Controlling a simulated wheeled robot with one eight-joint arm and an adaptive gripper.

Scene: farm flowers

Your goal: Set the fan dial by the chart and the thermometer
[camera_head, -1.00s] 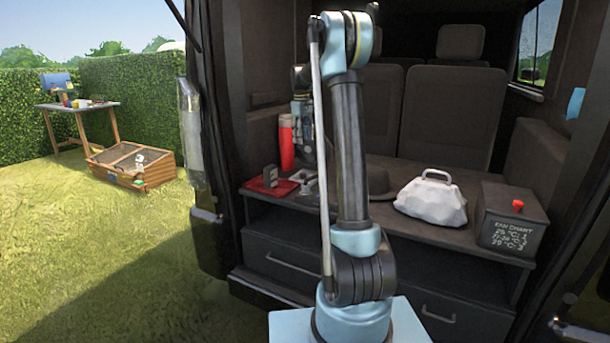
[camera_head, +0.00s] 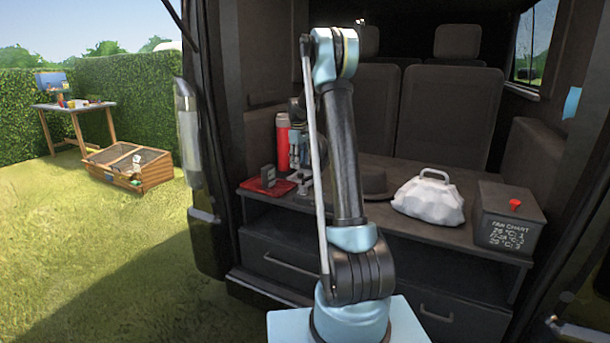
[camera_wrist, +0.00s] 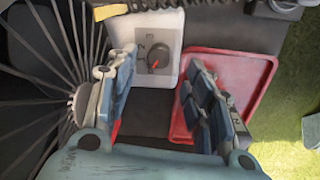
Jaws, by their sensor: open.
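In the wrist view, the fan dial is a dark round knob (camera_wrist: 158,58) with a red mark, on a pale panel (camera_wrist: 170,28) with small numerals. I cannot tell its setting. My gripper (camera_wrist: 158,82) is open, its fingers apart on either side of the panel's near part, with nothing between them. In the head view my gripper (camera_head: 301,183) is beside the red tray. The fan chart (camera_head: 508,235) is white writing on a dark box (camera_head: 510,201); its figures are too blurred to read surely.
The red tray (camera_wrist: 262,72) lies right of the dial panel, and dark thin spokes (camera_wrist: 35,55) are at left. Grass lies outside.

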